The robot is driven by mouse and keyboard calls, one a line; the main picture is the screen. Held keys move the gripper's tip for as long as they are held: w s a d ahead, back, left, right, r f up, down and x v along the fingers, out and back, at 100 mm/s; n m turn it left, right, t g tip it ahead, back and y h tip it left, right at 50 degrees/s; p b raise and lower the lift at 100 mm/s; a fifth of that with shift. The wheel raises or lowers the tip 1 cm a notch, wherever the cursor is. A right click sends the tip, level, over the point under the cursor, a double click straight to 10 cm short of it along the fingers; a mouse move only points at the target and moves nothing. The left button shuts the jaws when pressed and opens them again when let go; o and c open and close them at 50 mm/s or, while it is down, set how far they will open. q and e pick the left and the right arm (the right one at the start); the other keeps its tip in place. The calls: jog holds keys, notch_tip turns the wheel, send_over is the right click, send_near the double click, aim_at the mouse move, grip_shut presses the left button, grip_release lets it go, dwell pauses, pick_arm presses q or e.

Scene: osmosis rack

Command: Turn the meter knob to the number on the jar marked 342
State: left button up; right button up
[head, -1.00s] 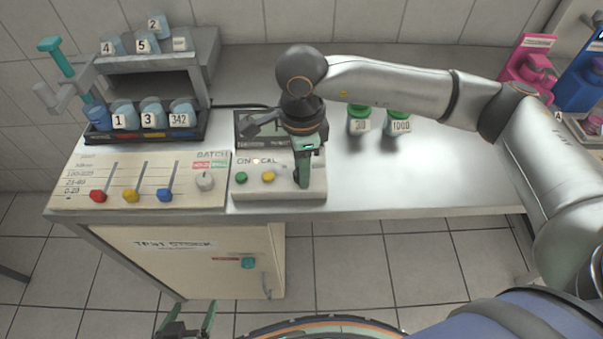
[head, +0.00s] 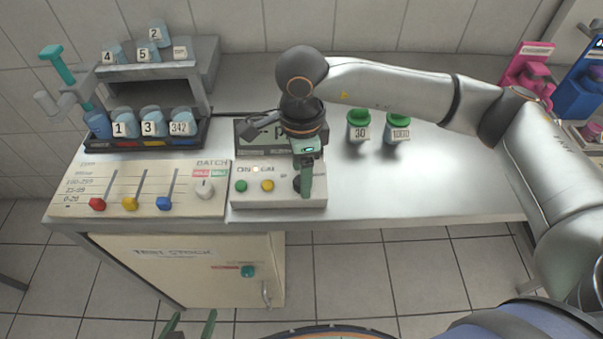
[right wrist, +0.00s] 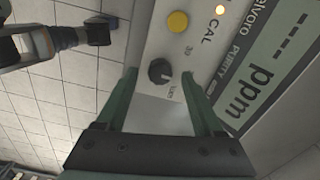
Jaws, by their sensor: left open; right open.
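The meter (head: 250,199) stands on the bench with a green and a yellow button. Its black knob (right wrist: 160,71) shows in the right wrist view, with small labels beside it that look like 30 and 1000. My right gripper (head: 306,190) points down at the knob. In the right wrist view my open right fingers (right wrist: 160,78) are either side of the knob; I cannot tell if they touch it. The jar marked 342 (head: 181,124) sits in the dark tray at the left. My left gripper (head: 191,326) is open and empty at the bottom edge, partly cut off.
Green-lidded jars marked 30 (head: 359,128) and 1000 (head: 398,130) stand right of the meter. A slider panel (head: 130,185) lies left of it. The meter's display (right wrist: 270,75) reads dashes and ppm.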

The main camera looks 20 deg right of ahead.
notch_tip(320, 180, up, 11)
jog(key=shift+r+b, duration=0.2)
jog(key=shift+b, duration=0.1)
jog(key=shift+f, duration=0.1)
dwell(0.4)
